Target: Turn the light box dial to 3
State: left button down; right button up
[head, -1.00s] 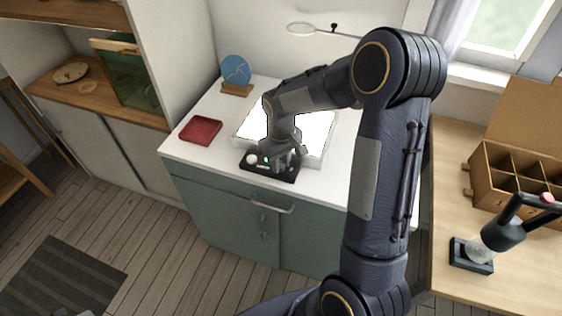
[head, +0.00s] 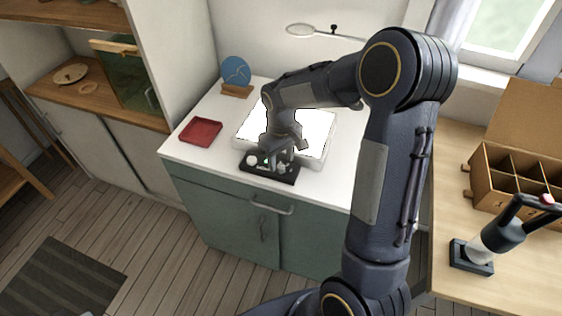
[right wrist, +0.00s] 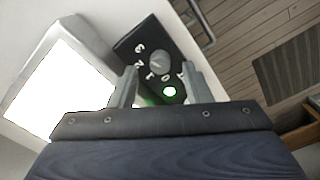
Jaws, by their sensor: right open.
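The light box (head: 318,158) glows white on the white counter; it also shows at the left of the right wrist view (right wrist: 60,85). Its black control panel (head: 285,177) lies at its front edge. In the right wrist view, the panel (right wrist: 133,42) carries a round grey dial (right wrist: 158,63), pale numerals around it and a lit green lamp (right wrist: 169,91). The dial's exact setting is hard to read. My right gripper (right wrist: 160,85) is open above the panel, its fingers apart with the lamp between them and the dial just beyond. My left gripper is not in view.
A red tray (head: 200,131) sits left of the light box, and a blue disc on a wooden stand (head: 236,73) is behind. A magnifier ring (head: 300,30) is at the back. The wooden table at right holds a divided box (head: 487,190) and a black-based device (head: 472,256).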

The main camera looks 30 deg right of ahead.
aim_at(282, 167)
notch_tip(282, 167, up, 6)
jog(key=shift+f, duration=0.15)
dwell(0.5)
jog(key=shift+s+r, duration=0.2)
jog(key=s+a+r+m+t+y, duration=0.1)
jog(key=s+a+r+t, duration=0.1)
jog(key=s, duration=0.5)
jog(key=s+a+r+m+t+y, duration=0.1)
jog(key=s+a, duration=0.2)
jog(key=s, duration=0.4)
jog(key=s+a+r+m+t+y, duration=0.1)
jog(key=s+a+r+t, duration=0.1)
jog(key=s, duration=0.6)
jog(key=shift+a+r+t+y, duration=0.25)
jog(key=shift+r+t+y, duration=0.05)
jog(key=shift+y, duration=0.1)
jog(key=shift+c, duration=0.2)
